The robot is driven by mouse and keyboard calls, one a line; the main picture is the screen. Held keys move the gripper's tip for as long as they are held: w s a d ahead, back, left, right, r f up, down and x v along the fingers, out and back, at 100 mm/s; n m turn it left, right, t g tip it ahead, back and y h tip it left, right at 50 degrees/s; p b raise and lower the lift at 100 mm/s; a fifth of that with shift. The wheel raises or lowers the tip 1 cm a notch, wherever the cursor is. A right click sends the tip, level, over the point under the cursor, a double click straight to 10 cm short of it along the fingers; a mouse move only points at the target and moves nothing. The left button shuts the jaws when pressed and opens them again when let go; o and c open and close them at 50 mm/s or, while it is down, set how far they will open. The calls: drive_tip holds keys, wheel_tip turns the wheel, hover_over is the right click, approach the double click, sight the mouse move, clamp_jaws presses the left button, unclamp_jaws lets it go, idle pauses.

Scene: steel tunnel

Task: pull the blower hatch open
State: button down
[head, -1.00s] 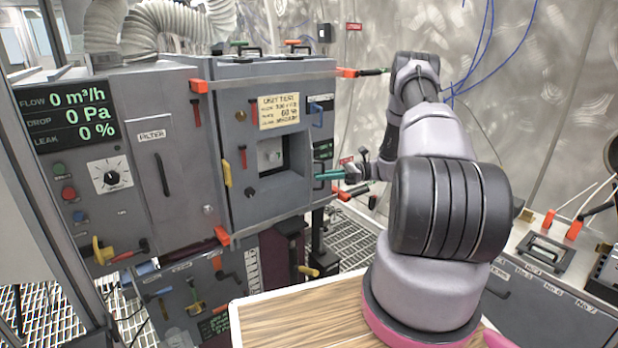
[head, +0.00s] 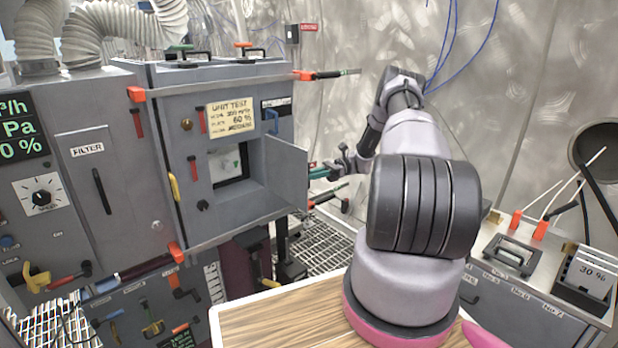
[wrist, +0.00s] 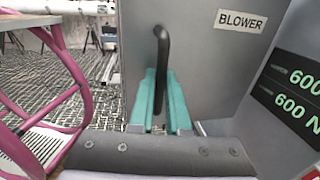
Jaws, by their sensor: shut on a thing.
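The blower hatch (wrist: 215,75) is a flat grey panel labelled BLOWER with a black bar handle (wrist: 161,60), seen close up in the wrist view. My gripper (wrist: 160,110) has its teal fingers shut on the lower part of that handle. In the head view the hatch (head: 287,172) stands swung out from the right side of the grey test cabinet (head: 240,225). My gripper (head: 318,172) is at its outer face, and the handle is hidden there.
A wooden-topped table (head: 270,320) stands in front. A bench with numbered labels (head: 490,285) is at right. A red-ended rod (head: 325,75) sticks out from the cabinet's upper right corner. Grating floor (head: 325,245) shows below the hatch.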

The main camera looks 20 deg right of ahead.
drive_tip(key=shift+w+r, duration=0.1)
drive_tip(key=shift+w, duration=0.05)
drive_tip(key=c, duration=1.2)
unclamp_jaws()
drive_tip(key=shift+o, duration=0.2)
drive_tip(key=w+d, duration=0.1)
drive_tip(key=d, duration=0.9)
drive_tip(key=shift+w+d, duration=0.3)
